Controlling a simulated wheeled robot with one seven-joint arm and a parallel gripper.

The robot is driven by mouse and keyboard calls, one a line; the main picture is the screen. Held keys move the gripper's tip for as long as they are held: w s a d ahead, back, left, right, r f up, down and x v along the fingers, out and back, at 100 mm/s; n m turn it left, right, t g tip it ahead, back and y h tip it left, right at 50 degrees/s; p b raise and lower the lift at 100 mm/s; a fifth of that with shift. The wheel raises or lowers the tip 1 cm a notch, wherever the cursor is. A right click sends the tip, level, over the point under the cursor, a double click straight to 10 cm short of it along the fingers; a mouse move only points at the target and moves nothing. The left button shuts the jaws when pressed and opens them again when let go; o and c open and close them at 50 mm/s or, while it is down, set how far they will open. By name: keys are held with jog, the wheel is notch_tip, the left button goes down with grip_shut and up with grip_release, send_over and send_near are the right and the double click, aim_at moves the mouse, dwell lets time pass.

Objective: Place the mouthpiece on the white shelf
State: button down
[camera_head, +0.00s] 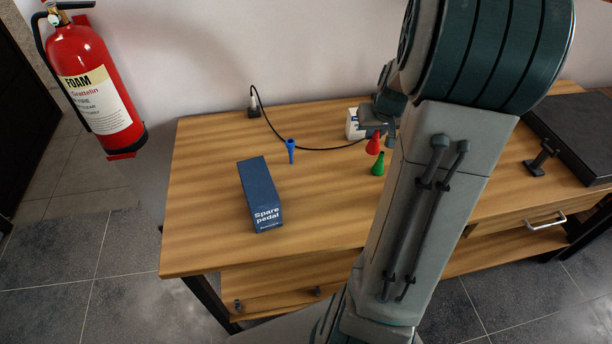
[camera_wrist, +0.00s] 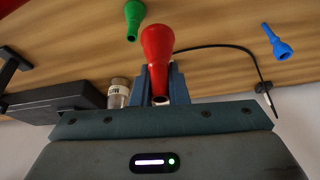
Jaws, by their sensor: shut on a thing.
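My gripper (camera_head: 374,128) is shut on a red mouthpiece-shaped piece (camera_head: 374,143) near the back of the wooden table. In the wrist view the red piece (camera_wrist: 158,48) stands out from between the two fingers (camera_wrist: 162,88). A green piece of similar shape (camera_head: 378,164) is just below it in the head view, and the green piece also shows in the wrist view (camera_wrist: 133,20). A blue one (camera_head: 291,149) is farther left on the table; it lies at the right in the wrist view (camera_wrist: 281,46). I cannot make out a white shelf in either view.
A dark blue "Spare pedal" box (camera_head: 260,195) is on the table's left part. A black cable (camera_head: 300,146) runs along the back. A white item (camera_head: 354,124) is partly hidden behind my gripper. A black case (camera_head: 580,135) lies at right. The front left tabletop is clear.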

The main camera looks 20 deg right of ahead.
jog(key=w+a+f, duration=0.2)
jog(key=a, duration=0.1)
jog(key=w+a+f, duration=0.5)
jog(key=shift+a, duration=0.35)
jog(key=shift+f, duration=2)
jog(key=shift+f, duration=0.1)
jog(key=c, duration=1.8)
grip_release()
jog(key=shift+f, duration=0.1)
jog(key=o, duration=0.4)
jog(key=shift+c, duration=0.2)
jog(key=shift+r, duration=0.2)
